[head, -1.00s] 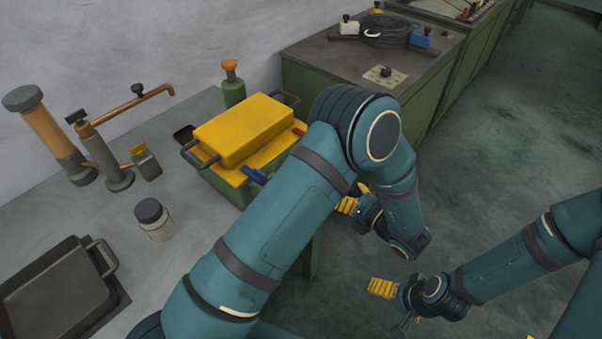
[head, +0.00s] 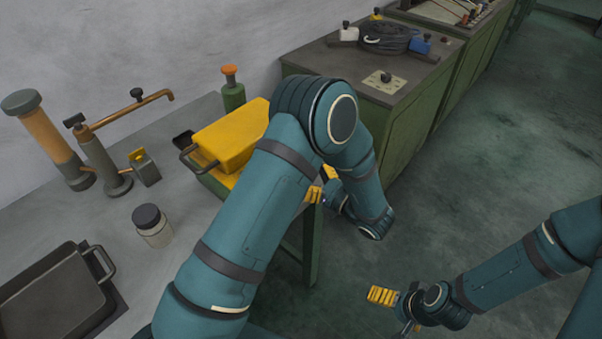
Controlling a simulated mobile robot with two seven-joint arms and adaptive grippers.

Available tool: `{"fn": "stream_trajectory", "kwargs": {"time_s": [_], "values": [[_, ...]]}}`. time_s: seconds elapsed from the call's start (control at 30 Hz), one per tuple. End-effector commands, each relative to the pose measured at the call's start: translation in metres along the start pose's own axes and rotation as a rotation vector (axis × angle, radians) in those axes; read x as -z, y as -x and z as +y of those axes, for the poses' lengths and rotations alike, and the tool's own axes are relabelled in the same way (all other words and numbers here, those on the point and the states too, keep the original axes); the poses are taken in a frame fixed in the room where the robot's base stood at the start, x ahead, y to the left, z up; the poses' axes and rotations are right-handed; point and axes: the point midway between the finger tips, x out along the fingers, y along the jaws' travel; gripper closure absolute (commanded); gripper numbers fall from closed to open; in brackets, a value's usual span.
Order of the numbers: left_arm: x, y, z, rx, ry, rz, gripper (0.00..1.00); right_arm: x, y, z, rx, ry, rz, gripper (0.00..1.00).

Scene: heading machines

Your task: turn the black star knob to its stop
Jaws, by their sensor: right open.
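A small black knob (head: 386,77) stands on a pale plate (head: 378,86) on the dark top of a green cabinet at the upper middle. It is too small to make out its star shape or how far it is turned. My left gripper (head: 322,184) is below and left of the knob, beside the front bench, partly hidden by my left arm. Its yellow fingers show, but not clearly how far apart they are. My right gripper (head: 388,303) is open and empty, low over the floor, well away from the knob.
The green cabinet (head: 330,100) also bears a coiled black cable (head: 385,38), a white block (head: 348,34) and a blue block (head: 420,46). A yellow case (head: 228,138), a jar (head: 153,228) and a dark tray (head: 55,300) are on the left. The floor at right is clear.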

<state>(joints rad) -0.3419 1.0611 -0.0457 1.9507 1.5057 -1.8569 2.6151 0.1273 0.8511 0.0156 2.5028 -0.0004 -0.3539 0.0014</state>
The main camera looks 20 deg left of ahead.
Motion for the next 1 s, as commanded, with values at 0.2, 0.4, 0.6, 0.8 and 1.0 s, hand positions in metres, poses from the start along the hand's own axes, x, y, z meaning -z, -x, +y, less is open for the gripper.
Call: {"fn": "stream_trajectory", "kwargs": {"time_s": [0.2, 0.4, 0.6, 0.8, 1.0], "values": [[0.0, -0.018, 0.0, 0.0, -0.001, 0.001, 0.0, 0.0, 0.0, 0.0, 0.0, 0.0, 0.0, 0.0], [0.0, -0.021, 0.0, 0.0, -0.002, 0.001, 0.0, 0.0, 0.0, 0.0, 0.0, 0.0, 0.0, 0.0], [0.0, -0.02, 0.0, 0.0, -0.001, 0.001, 0.28, 0.0, 0.0, 0.0, 0.0, 0.0, 0.0, 0.0], [0.0, -0.02, 0.0, 0.0, 0.0, 0.0, 0.63, 0.0, 0.0, 0.0, 0.0, 0.0, 0.0, 0.0], [0.0, -0.02, -0.001, 0.001, -0.03, -0.002, 0.63, 0.0, -0.004, 0.001, 0.0, 0.0, 0.001, 0.0]]}}
